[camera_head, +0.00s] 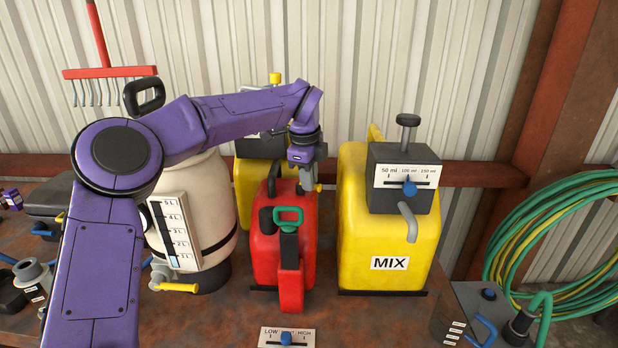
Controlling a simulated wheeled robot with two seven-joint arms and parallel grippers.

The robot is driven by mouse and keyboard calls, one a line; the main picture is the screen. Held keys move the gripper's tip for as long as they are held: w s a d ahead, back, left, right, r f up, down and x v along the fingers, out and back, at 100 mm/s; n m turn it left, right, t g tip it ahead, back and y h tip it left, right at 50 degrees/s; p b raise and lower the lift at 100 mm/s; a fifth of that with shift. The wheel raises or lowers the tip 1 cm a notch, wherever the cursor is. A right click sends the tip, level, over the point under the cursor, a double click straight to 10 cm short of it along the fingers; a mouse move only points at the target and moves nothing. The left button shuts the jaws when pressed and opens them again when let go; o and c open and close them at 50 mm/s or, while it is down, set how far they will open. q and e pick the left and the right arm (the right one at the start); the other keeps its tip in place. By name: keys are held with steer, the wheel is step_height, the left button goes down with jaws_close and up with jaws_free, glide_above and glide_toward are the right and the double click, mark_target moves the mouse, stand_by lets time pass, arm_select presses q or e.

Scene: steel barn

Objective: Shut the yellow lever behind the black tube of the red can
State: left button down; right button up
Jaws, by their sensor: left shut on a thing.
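The red can (262,262) stands on the table in the middle of the head view. It has a black tube (267,220) at its left front, a green handle (288,214) on a black part, and a black carrying handle at the back. My left gripper (305,185) reaches over from the left and points down at the can's back right top. A small piece of the yellow lever (317,187) shows at its fingertips, and the gripper is shut on it. Most of the lever is hidden by the gripper, so its angle cannot be told. My right gripper is out of view.
A yellow MIX tank (360,235) stands close to the right of the can. A cream tank (208,205) with a yellow tap (178,287) stands to the left, and another yellow container (247,190) behind. A LOW-HIGH slider panel (287,338) is in front.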

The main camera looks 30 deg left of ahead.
arm_select(q)
steer(key=m, duration=0.1)
steer(key=s+m, duration=0.1)
steer(key=m, duration=0.1)
steer(key=shift+f+h, duration=0.35)
steer(key=shift+h, duration=0.05)
steer(key=m, duration=0.3)
steer(key=shift+s+a+p, duration=0.15)
steer(key=shift+s+p, duration=0.15)
steer(key=shift+p, duration=0.1)
steer(key=m+p, duration=0.1)
steer(key=m, duration=0.2)
steer(key=m+h+p, duration=0.1)
steer(key=shift+s+a+r+g+p, duration=0.1)
steer(key=shift+s+a+g+p, duration=0.2)
steer(key=shift+s+g, duration=0.1)
steer(key=m+p, duration=0.2)
steer(key=m, duration=0.1)
steer(key=shift+s+a+g+h, duration=0.2)
steer(key=shift+a+g+h, duration=0.1)
steer(key=shift+a, duration=0.05)
steer(key=shift+m, duration=0.4)
steer(key=shift+f, duration=0.25)
steer(key=c, duration=1.1)
jaws_free()
steer(key=shift+w+a+r, duration=0.1)
steer(key=shift+r, duration=0.1)
steer(key=shift+r, duration=0.1)
